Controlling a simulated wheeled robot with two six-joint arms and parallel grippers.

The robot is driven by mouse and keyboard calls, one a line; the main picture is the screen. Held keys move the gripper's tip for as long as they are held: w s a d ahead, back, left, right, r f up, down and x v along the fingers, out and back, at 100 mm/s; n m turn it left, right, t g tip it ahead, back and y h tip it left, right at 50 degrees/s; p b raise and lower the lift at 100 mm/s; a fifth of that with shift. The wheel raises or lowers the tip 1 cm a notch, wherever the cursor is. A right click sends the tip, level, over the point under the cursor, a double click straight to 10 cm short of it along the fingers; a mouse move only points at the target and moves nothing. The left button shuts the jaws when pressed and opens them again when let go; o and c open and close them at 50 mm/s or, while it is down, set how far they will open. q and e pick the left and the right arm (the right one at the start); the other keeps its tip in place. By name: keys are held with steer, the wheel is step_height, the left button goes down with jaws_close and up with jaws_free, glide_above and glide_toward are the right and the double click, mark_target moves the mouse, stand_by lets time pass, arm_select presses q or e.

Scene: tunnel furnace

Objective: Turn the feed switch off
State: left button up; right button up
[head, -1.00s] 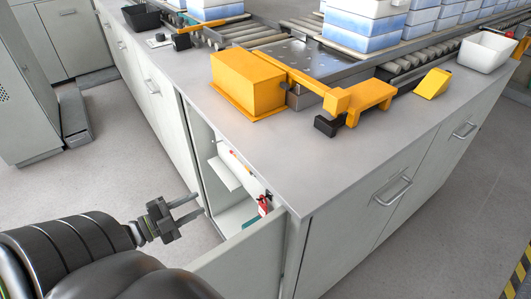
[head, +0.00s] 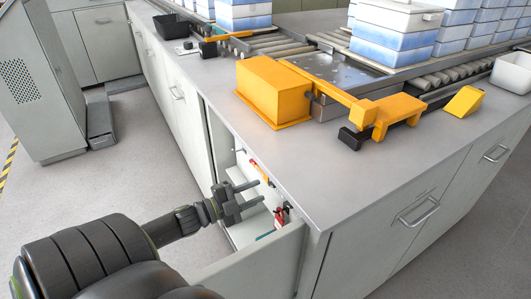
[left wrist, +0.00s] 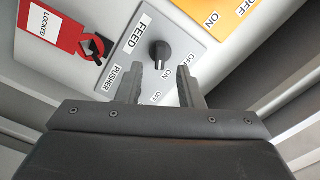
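The feed switch (left wrist: 160,53) is a black round knob on a grey plate marked FEED in the left wrist view. Its white mark points toward the ON label, with OFF beside it. My left gripper (left wrist: 160,85) is open and empty, its fingertips apart on either side just short of the knob. A PUSHER label (left wrist: 115,83) sits below FEED; its switch is hidden by my gripper. In the head view my left gripper (head: 262,191) reaches into the open cabinet (head: 240,172) under the counter. My right gripper is not in view.
A red LOCKED tag (left wrist: 54,34) with a black lock hangs left of the knob. An orange plate (left wrist: 232,12) with ON and OFF labels is at upper right. The open cabinet door (head: 250,262) stands close below my left arm.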

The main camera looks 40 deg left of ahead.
mark_target(270, 185)
arm_select(q)
steer(key=shift+x, duration=2.05)
steer(key=shift+w, duration=0.1)
steer(key=shift+c, duration=0.3)
jaws_close()
